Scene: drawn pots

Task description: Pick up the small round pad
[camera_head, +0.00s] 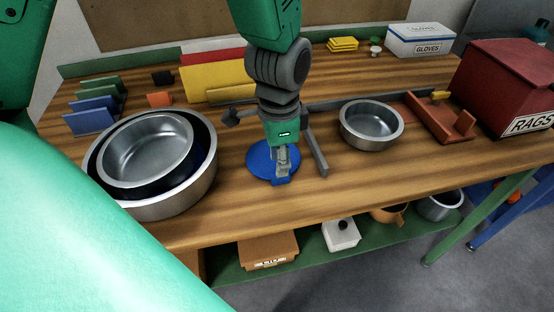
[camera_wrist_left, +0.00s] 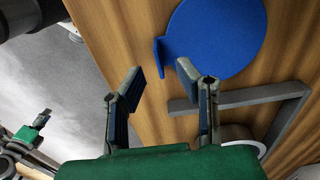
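The small round pad (camera_head: 260,158) is a flat blue disc lying on the wooden bench, with a short upright tab at its near edge. In the left wrist view the blue pad (camera_wrist_left: 222,38) shows at the top, with its tab in front of the gap between my fingers. My left gripper (camera_head: 282,162) reaches down over the pad and hides part of it. In the wrist view the left gripper (camera_wrist_left: 160,76) has its two fingers apart with nothing between them.
Nested metal pots (camera_head: 196,183) stand left of the pad, and a metal bowl (camera_head: 371,138) stands to the right. A grey bracket (camera_head: 317,153) lies close to the gripper. A red rags box (camera_head: 505,85) is at the far right. The bench front is clear.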

